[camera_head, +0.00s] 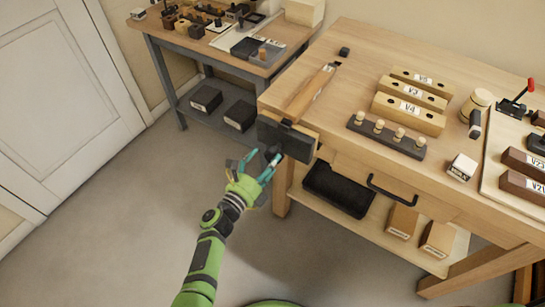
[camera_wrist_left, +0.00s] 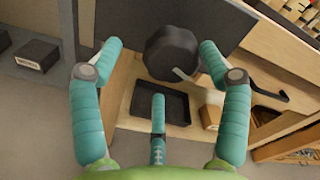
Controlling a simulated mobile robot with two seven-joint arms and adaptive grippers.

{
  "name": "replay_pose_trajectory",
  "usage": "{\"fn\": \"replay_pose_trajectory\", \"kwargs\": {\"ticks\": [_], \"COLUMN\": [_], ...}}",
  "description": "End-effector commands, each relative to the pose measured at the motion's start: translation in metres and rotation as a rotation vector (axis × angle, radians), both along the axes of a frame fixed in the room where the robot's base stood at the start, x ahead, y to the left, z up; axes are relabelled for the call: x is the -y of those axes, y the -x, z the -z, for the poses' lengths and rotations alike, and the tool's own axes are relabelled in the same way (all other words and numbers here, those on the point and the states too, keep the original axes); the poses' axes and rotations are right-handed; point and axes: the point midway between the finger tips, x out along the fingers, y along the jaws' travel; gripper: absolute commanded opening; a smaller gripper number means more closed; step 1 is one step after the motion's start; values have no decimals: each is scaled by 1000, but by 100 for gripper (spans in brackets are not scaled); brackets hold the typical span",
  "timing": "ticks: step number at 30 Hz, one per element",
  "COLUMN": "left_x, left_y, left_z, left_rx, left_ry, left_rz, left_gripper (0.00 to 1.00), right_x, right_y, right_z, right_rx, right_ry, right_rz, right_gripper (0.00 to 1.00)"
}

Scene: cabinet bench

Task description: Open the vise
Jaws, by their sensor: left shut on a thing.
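The vise (camera_head: 287,138) is a dark block mounted on the left front end of the wooden workbench. Its round dark knob (camera_wrist_left: 172,53) faces my left wrist camera, in front of the dark jaw plate (camera_wrist_left: 220,20). My left gripper (camera_head: 264,165), with teal fingers on a green hand, is at the front of the vise and shut on the knob. In the left wrist view the fingers of the left gripper (camera_wrist_left: 160,62) are around the knob; the contact points are hard to make out. My right gripper is not in view.
The workbench (camera_head: 350,85) carries wooden blocks (camera_head: 408,112), a dark peg rack (camera_head: 386,135) and a mallet (camera_head: 476,112). A black tray (camera_head: 338,190) lies on the shelf below. A second table (camera_head: 170,38) stands behind left. The floor (camera_head: 130,235) to the left is clear.

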Motion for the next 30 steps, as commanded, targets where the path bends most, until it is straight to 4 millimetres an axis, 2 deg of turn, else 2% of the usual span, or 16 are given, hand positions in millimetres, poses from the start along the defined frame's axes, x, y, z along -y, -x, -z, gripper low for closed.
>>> {"fn": "replay_pose_trajectory", "kwargs": {"ticks": [1,3,21,30], "left_x": [10,7,-19,-28], "left_y": [-1,4,48,56], "left_z": [-11,-12,-10,-9], "left_rx": [2,3,-1,4], "left_ry": [35,35,35,32], "left_rz": [-8,-7,2,2], "left_gripper": [72,72,72,72], "right_x": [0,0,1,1], "right_y": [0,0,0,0], "right_z": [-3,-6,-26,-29], "right_rx": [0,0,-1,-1], "right_ry": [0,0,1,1], "right_rz": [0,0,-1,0], "right_gripper": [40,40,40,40]}}
